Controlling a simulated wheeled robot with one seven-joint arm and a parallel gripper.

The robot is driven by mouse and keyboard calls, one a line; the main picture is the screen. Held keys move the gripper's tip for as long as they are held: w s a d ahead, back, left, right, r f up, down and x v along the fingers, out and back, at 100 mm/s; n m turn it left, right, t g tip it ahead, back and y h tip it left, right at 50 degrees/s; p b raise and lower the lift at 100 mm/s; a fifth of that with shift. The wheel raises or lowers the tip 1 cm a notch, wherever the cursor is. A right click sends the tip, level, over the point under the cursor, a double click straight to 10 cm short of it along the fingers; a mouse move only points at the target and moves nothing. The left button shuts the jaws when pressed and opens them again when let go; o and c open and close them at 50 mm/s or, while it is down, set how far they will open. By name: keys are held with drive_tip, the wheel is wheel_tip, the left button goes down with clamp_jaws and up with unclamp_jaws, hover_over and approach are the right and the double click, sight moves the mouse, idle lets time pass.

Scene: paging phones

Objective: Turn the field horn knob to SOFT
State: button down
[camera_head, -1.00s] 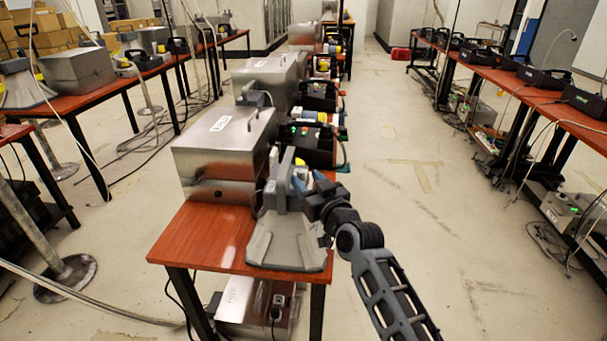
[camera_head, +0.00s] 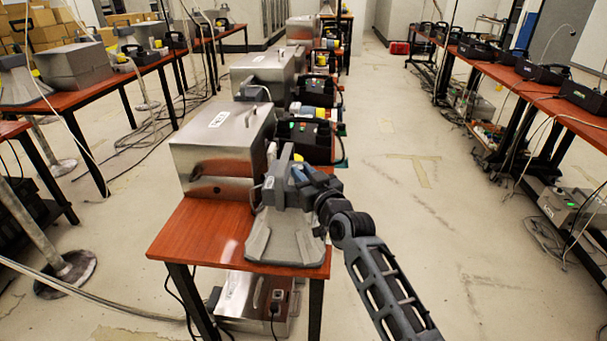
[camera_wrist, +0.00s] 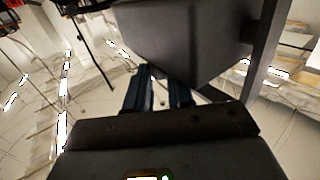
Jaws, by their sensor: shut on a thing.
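The grey field horn (camera_head: 284,238) stands at the near end of the wooden table, its wide flared mouth facing the near edge. My gripper (camera_head: 301,177) is at the upper right side of the horn, with its blue fingers against it. In the wrist view, the two blue fingers (camera_wrist: 157,92) reach in under the horn's dark grey body (camera_wrist: 180,45). The fingers are closed on a small part there, which fits the knob. The knob itself and its SOFT marking are hidden by the fingers and the horn.
A large metal box (camera_head: 222,155) stands on the table just behind the horn. A black case (camera_head: 305,140) with coloured parts sits behind it to the right. A metal unit (camera_head: 255,303) lies beneath the table. The aisle floor (camera_head: 450,240) to the right is clear.

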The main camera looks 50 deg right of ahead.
drive_tip(key=shift+d+f+n+y+b, duration=0.1)
drive_tip(key=shift+f+n+y+b, duration=0.4)
drive_tip(key=shift+b, duration=1.65)
drive_tip(key=y+b, duration=0.1)
drive_tip(key=b, duration=0.4)
drive_tip(key=shift+d+n+t+y, duration=0.1)
drive_tip(key=shift+n+t+y, duration=0.2)
drive_tip(key=shift+n+y, duration=0.1)
drive_tip(key=shift+r+b, duration=0.1)
drive_tip(key=shift+b, duration=0.55)
drive_tip(key=n+y+b, duration=0.2)
drive_tip(key=y+b, duration=0.1)
drive_tip(key=b, duration=0.3)
drive_tip(key=shift+d, duration=0.2)
drive_tip(key=shift+w+d+r+n+g+y+b, duration=0.1)
drive_tip(key=shift+w+d+n+g+y+b, duration=0.2)
drive_tip(key=shift+n+g+y+b, duration=1.6)
drive_tip(key=shift+w+d+r+n+g+y+b, duration=0.25)
drive_tip(key=shift+n+g+y+b, duration=0.7)
drive_tip(key=shift+n+y+b, duration=1.7)
drive_tip(key=shift+d+n+g+y+b, duration=0.45)
drive_tip(key=shift+n+g+y+b, duration=1.05)
drive_tip(key=shift+y+b, duration=1.5)
drive_tip(key=shift+y+p, duration=0.45)
drive_tip(key=shift+y, duration=0.1)
